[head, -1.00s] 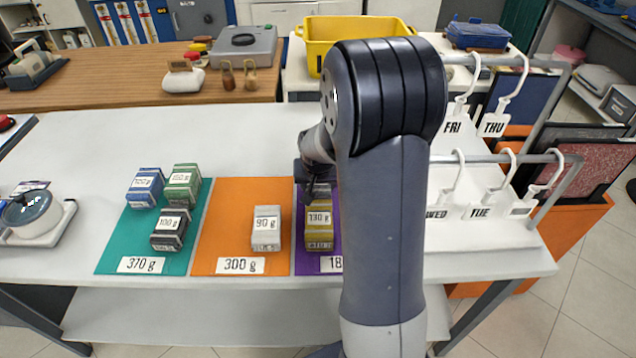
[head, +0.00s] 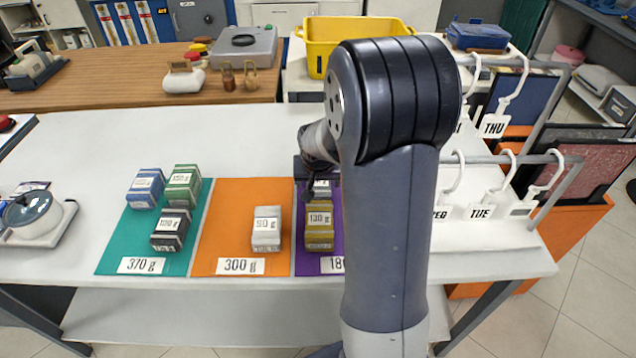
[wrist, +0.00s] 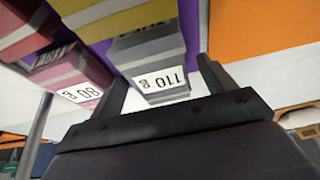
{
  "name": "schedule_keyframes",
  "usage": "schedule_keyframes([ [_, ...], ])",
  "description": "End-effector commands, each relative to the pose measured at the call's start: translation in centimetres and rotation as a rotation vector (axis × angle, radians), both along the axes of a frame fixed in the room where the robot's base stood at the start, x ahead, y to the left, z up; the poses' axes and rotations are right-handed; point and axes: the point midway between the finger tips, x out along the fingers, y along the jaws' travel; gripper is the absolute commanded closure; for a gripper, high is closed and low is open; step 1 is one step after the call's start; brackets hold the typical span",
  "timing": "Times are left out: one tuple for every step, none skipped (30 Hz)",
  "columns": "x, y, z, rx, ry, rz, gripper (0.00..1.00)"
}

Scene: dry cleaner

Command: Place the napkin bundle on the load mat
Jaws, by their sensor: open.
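A grey bundle labelled 110 g (wrist: 152,62) lies between the open fingers of my gripper (wrist: 160,76) in the wrist view. In the head view a pale label of a bundle (head: 321,187) shows behind the yellow 130 g bundle (head: 319,226), on the purple mat (head: 336,240), partly hidden by my arm. My gripper (head: 322,178) is right over that bundle, partly hidden. Contact cannot be told. A pink-red bundle labelled 80 g (wrist: 82,82) is beside it in the wrist view. Which bundle is the napkin bundle cannot be told.
The teal 370 g mat (head: 120,240) holds a blue (head: 146,187), a green (head: 183,185) and a black bundle (head: 171,229). The orange 300 g mat (head: 222,215) holds a white 90 g bundle (head: 267,229). A hanging rail (head: 510,160) stands at right.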

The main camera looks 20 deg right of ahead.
Motion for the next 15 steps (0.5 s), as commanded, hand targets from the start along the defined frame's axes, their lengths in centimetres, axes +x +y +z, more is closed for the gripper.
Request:
schedule_keyframes([
  [-0.3, 0.2, 1.1, 0.000, -0.005, 0.001, 0.22],
  [-0.5, 0.3, 1.6, -0.001, -0.006, 0.001, 0.22],
  [-0.7, 0.4, 2.4, -0.001, -0.006, 0.001, 0.22],
  [-1.0, 0.5, 3.0, 0.000, -0.006, 0.000, 0.22],
  [-1.2, 0.6, 3.5, 0.000, -0.006, 0.000, 0.22],
  [-1.5, 0.7, 4.2, 0.000, -0.005, 0.000, 0.22],
  [-1.7, 0.8, 4.8, 0.000, -0.005, 0.001, 0.22],
  [-1.9, 0.9, 5.3, 0.000, -0.005, 0.001, 0.22],
  [-2.2, 1.0, 5.9, 0.000, -0.005, 0.001, 0.22],
  [-2.4, 1.0, 6.4, 0.000, -0.004, 0.001, 0.22],
  [-2.6, 1.1, 6.8, 0.001, -0.003, 0.001, 0.22],
  [-2.7, 1.2, 7.4, 0.000, -0.004, 0.001, 0.22],
  [-2.9, 1.2, 7.7, 0.000, -0.003, 0.000, 0.22],
  [-3.0, 1.3, 8.0, -0.001, -0.003, 0.001, 0.22],
  [-3.2, 1.3, 8.4, -0.001, -0.003, 0.001, 0.22],
])
